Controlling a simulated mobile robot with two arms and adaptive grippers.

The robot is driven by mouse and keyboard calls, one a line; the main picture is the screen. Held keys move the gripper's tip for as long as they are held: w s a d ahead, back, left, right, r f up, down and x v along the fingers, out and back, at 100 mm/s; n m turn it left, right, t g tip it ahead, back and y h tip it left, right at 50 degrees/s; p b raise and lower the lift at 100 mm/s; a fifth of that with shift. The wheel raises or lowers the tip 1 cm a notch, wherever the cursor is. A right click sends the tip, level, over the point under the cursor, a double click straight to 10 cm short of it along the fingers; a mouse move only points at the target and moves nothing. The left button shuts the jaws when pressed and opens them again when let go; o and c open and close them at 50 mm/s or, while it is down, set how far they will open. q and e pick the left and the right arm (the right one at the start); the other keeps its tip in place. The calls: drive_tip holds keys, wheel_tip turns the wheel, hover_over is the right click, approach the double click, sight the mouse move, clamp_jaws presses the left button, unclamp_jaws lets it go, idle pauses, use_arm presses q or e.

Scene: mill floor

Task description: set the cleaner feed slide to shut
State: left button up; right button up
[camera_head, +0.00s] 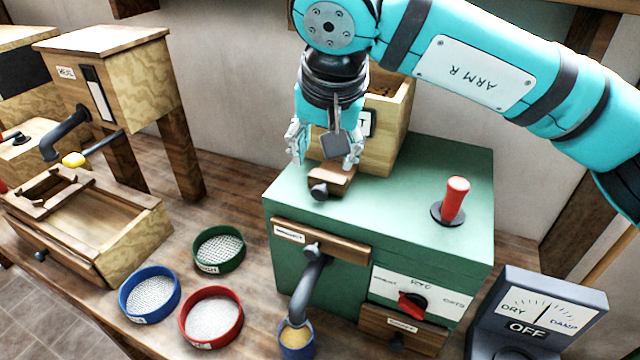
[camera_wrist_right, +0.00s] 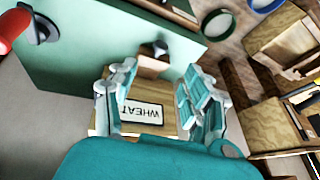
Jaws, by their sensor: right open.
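The feed slide (camera_head: 342,177) is a small wooden piece with a dark knob (camera_head: 319,190), sticking out at the foot of the wooden hopper (camera_head: 390,140) on the green cleaner (camera_head: 430,180). My right gripper (camera_head: 326,155) is open, its fingers pointing down just above and behind the knob. In the right wrist view the slide (camera_wrist_right: 153,66) and its knob (camera_wrist_right: 160,47) lie beyond the open fingers (camera_wrist_right: 158,92). The hopper's WHEAT label (camera_wrist_right: 142,112) shows between the fingers. I cannot tell whether a finger touches the slide. My left gripper is out of view.
A red-handled lever (camera_head: 455,200) stands on the cleaner's top right. A red switch (camera_head: 412,304) and a spout (camera_head: 310,285) over a blue cup (camera_head: 297,340) are on its front. Several round sieves (camera_head: 212,315) lie left. A DRY/DAMP meter (camera_head: 540,310) stands right.

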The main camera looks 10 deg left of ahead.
sight(320, 190)
drive_tip(key=p+x, duration=0.2)
drive_tip(key=x, duration=0.9)
drive_tip(key=shift+f+p, duration=0.2)
drive_tip(key=shift+p, duration=0.1)
drive_tip(key=shift+w+a+f, duration=0.1)
drive_tip(key=shift+w+f, duration=0.15)
drive_tip(key=shift+f, duration=0.25)
clamp_jaws()
